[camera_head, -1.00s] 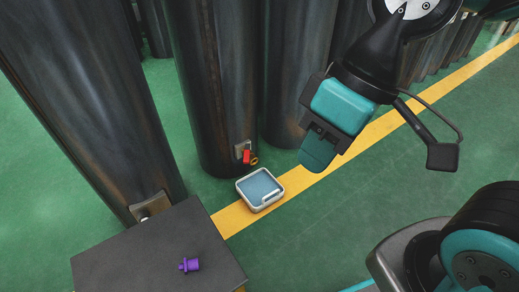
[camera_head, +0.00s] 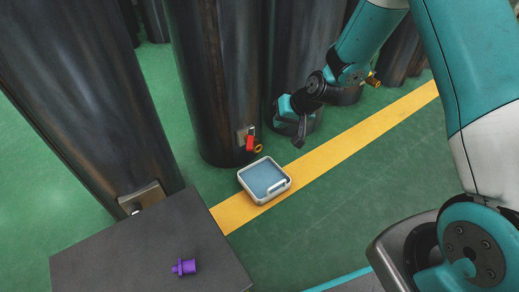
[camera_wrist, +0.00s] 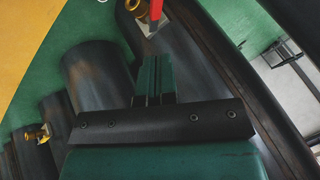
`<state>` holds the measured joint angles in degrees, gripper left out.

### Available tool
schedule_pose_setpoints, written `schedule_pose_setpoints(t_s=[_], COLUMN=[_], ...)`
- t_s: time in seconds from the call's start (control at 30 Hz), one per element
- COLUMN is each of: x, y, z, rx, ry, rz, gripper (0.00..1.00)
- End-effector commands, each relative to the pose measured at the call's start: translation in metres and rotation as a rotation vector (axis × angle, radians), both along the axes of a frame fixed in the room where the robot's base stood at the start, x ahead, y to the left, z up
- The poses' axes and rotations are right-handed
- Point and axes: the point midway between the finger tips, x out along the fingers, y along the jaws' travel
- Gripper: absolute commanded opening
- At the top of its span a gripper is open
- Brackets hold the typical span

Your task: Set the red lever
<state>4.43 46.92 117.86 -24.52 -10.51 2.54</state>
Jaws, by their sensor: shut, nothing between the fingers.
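The red lever (camera_head: 250,142) sits on a small metal plate low on the front of a dark cylinder (camera_head: 213,80), beside a brass fitting (camera_head: 258,149). In the wrist view the red lever (camera_wrist: 149,18) is at the top, partly cut off, with the brass fitting (camera_wrist: 138,8) to its left. My gripper (camera_head: 280,106) is up and to the right of the lever, apart from it, in front of the neighbouring cylinder. In the wrist view my gripper's fingers (camera_wrist: 154,60) are shut and empty, pointing up the picture below the lever.
A white-rimmed blue tray-like box (camera_head: 264,180) lies on the floor by the yellow stripe (camera_head: 330,153). A purple flanged piece (camera_head: 184,267) is on the dark block (camera_head: 140,245) at the front left. More dark cylinders stand behind. Green floor at the right is clear.

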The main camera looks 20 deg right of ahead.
Motion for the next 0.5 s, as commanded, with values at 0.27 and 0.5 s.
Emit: schedule_pose_setpoints(t_s=[0.27, 0.5], x=[0.017, 0.033], y=[-0.032, -0.022], z=[-0.077, -0.108], rx=[0.005, 0.005], ry=[-0.031, -0.033], rz=[-0.122, -0.122], gripper=[0.00, 0.00])
